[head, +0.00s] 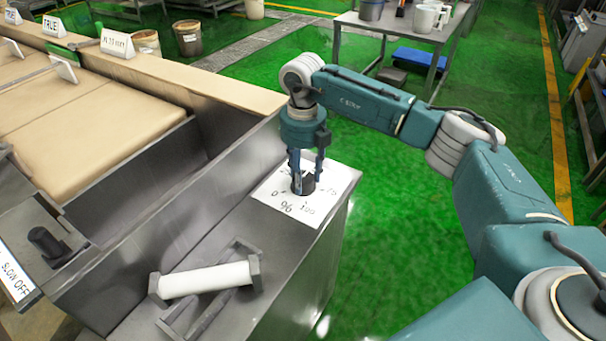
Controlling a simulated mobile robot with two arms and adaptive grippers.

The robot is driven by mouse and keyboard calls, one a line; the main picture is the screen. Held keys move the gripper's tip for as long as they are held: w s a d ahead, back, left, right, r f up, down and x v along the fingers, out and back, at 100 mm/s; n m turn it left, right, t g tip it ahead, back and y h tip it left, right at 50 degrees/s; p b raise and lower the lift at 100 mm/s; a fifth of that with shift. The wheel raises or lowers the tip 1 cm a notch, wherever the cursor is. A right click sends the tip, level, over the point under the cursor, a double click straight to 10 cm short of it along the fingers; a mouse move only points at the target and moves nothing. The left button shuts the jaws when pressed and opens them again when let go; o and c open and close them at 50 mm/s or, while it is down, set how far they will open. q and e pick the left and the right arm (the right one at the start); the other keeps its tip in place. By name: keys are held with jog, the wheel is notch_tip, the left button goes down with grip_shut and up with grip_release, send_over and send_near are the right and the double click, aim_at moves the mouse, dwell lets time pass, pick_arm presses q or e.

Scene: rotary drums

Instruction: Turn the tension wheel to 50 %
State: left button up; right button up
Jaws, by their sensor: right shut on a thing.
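The tension wheel (307,184) is a small dark knob on a white dial plate (273,199) at the end of the metal machine. The plate carries a "%" sign, a "0" at its left and a "100" at its front; other marks are small or partly hidden. My right gripper (303,186) points straight down over the plate, its fingers shut on the wheel. The fingers cover much of the wheel, so its pointer setting cannot be read. My left gripper is not in view.
A white roller (207,280) in a metal bracket lies on the machine top nearer me. A dark knob (47,241) by a "SLOW OFF" label (14,282) is at the left. A metal table (400,27) with mugs stands behind. Green floor is open to the right.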

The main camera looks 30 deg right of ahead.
aim_at(303, 177)
jog(key=o, duration=1.2)
jog(key=shift+c, duration=0.2)
notch_tip(303, 177, up, 12)
